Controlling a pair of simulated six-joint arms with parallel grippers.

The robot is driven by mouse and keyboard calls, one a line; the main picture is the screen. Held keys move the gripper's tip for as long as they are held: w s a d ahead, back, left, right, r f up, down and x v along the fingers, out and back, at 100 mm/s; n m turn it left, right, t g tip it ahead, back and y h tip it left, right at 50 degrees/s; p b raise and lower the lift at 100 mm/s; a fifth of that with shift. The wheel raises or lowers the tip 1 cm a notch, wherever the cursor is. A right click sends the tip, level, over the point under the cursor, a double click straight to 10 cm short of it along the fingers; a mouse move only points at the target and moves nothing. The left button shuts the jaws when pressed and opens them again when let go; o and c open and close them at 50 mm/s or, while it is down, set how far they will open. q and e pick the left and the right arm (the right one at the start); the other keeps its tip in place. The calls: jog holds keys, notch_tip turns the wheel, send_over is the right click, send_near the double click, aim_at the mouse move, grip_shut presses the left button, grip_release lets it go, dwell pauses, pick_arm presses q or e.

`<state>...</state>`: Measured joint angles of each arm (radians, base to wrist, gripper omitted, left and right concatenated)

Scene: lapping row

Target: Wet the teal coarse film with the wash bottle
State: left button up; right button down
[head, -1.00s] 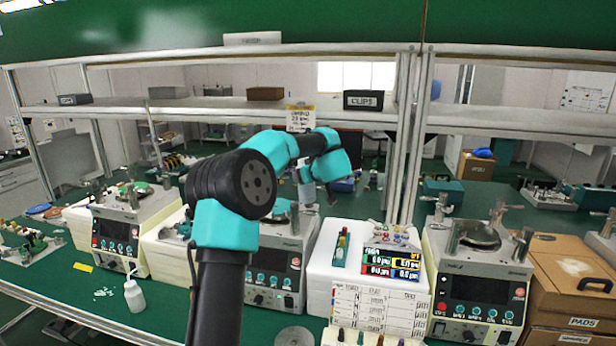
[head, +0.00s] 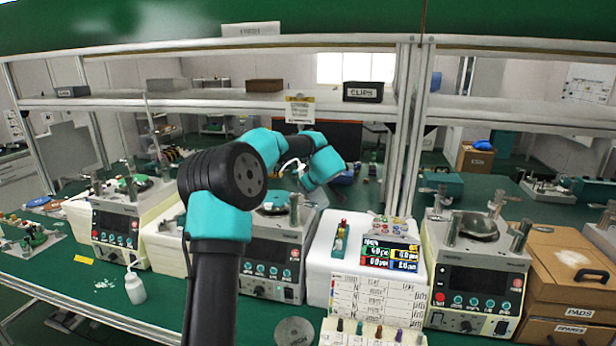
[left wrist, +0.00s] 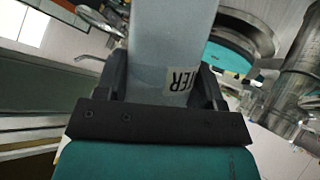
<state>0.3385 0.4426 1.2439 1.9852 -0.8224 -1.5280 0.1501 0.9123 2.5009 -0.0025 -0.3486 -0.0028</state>
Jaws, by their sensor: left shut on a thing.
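My left gripper (left wrist: 163,85) is shut on a wash bottle (left wrist: 172,40), a pale translucent bottle with a label partly reading "TER". In the head view my left gripper (head: 318,178) is above the back of the middle lapping machine (head: 268,262). The bottle's white bent nozzle (head: 290,163) shows to its left, and the body is mostly hidden. The bottle looks tilted. The teal film (left wrist: 228,57) lies on a round plate right of the bottle in the left wrist view. In the head view it shows partly (head: 272,208) behind my arm. My right gripper is not in view.
Another wash bottle (head: 135,288) stands at the front left of the green bench. Lapping machines stand left (head: 118,232) and right (head: 476,280). Metal posts (left wrist: 297,85) rise beside the film.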

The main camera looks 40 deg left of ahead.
pick_arm(q)
jog(key=shift+d+r+n+t+h, duration=0.1)
jog(key=shift+r+n+t+h, duration=0.2)
jog(key=shift+h, duration=0.35)
jog(key=shift+d+r+n+t+h, duration=0.1)
jog(key=shift+n+t+h, duration=0.25)
jog(key=shift+h, duration=0.3)
jog(key=shift+w, duration=0.1)
dwell(1.2)
jog(key=shift+m+g+y, duration=0.35)
jog(key=shift+y, duration=0.45)
jog(key=shift+y, duration=0.4)
jog(key=shift+m+g+y, duration=0.5)
jog(key=shift+m+y, duration=0.2)
jog(key=shift+y, duration=0.2)
